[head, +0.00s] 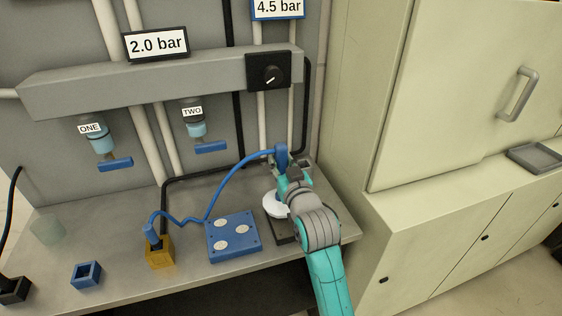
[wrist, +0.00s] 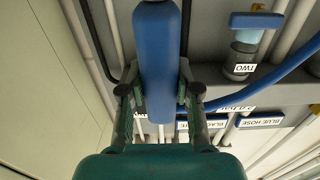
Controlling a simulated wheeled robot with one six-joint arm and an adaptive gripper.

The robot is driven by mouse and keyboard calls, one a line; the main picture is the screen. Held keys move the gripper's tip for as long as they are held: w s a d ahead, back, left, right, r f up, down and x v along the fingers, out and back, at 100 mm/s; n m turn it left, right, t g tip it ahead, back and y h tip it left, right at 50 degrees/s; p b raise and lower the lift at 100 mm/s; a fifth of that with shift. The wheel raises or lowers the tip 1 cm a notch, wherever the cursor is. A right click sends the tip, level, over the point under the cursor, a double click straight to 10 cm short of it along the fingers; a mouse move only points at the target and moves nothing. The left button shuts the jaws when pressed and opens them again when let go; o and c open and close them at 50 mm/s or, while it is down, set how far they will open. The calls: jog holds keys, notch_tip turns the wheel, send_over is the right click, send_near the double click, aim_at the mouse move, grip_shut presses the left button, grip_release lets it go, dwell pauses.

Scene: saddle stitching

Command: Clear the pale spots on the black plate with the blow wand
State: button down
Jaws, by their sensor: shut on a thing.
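My gripper (head: 284,172) is shut on the blue blow wand (head: 281,155) and holds it above the right part of the bench. In the wrist view the wand (wrist: 160,50) stands between my two fingers (wrist: 160,88). A dark plate (head: 284,238) lies on the bench below my gripper, mostly hidden by my arm. A white round thing (head: 270,206) shows at its far left; I cannot tell whether it is a spot or a separate part. A blue plate (head: 216,243) with several pale round spots lies left of it. The wand's nozzle tip is not clearly visible.
A blue hose (head: 222,190) runs from the wand to a brass block (head: 160,254). Valves ONE (head: 103,142) and TWO (head: 195,127) hang under a grey rail with a dial (head: 268,71). Signs read 2.0 bar (head: 156,44) and 4.5 bar (head: 278,8). A cabinet stands right.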

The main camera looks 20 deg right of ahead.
aim_at(281, 145)
dwell(0.4)
jog(key=shift+r, duration=2.6)
jog(key=shift+r, duration=1.45)
